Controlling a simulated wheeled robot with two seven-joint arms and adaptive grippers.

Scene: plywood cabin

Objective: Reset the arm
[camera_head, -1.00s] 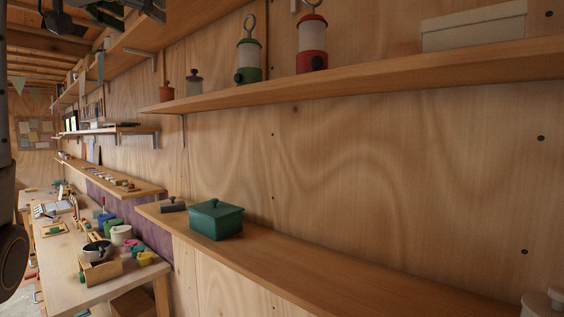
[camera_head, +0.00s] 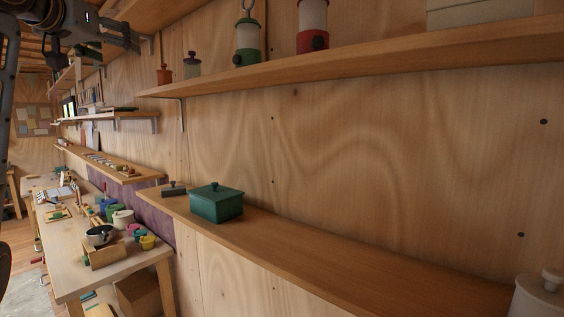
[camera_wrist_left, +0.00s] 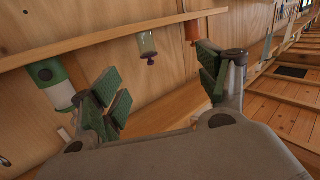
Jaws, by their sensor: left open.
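My left gripper (camera_head: 120,36) is at the upper left of the head view, in front of the high shelves. Its fingers are apart and nothing is between them. In the left wrist view my left gripper (camera_wrist_left: 162,84) shows its two green-padded fingers spread wide. That view is upside down. My right gripper is in neither view.
The upper shelf (camera_head: 370,58) holds a green lantern (camera_head: 247,38), a red lantern (camera_head: 312,25), small jars and a pale box (camera_head: 478,12). The lower shelf (camera_head: 330,262) carries a green lidded box (camera_head: 216,203). A cluttered workbench (camera_head: 75,285) stands at left.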

